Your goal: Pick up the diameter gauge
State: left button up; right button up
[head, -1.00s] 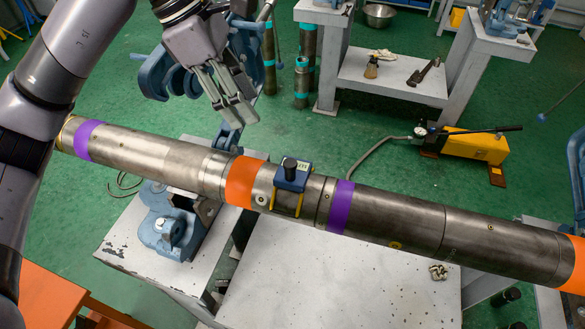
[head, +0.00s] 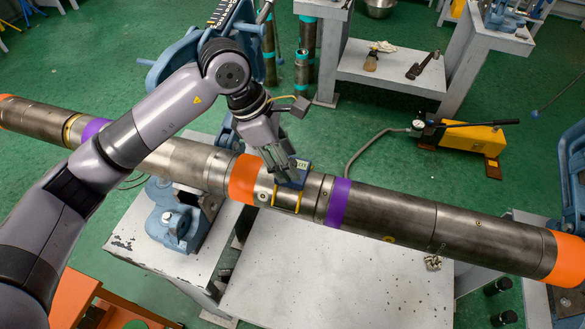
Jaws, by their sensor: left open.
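The diameter gauge (head: 302,172) is a small blue block with yellow legs. It sits astride the long grey steel pipe (head: 390,210), between an orange band and a purple band. Its black knob, seen earlier, is now hidden by my left gripper (head: 283,174). That gripper is open and points down, with its fingers at the top of the gauge. I cannot tell whether the fingers touch the gauge or have the knob between them. My right gripper is not in view.
A blue pipe vise (head: 170,222) stands on a grey bench under the pipe. A pale speckled tabletop (head: 340,285) lies below. A yellow hand pump (head: 470,138) with a hose is on the green floor. A grey shelf (head: 390,72) holds a brush and wrench.

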aim_at(303, 166)
pick_arm(q)
jog(key=shift+x, duration=1.25)
jog(key=shift+d, duration=0.1)
jog(key=shift+c, duration=0.6)
jog(key=shift+r, duration=0.1)
grip_shut()
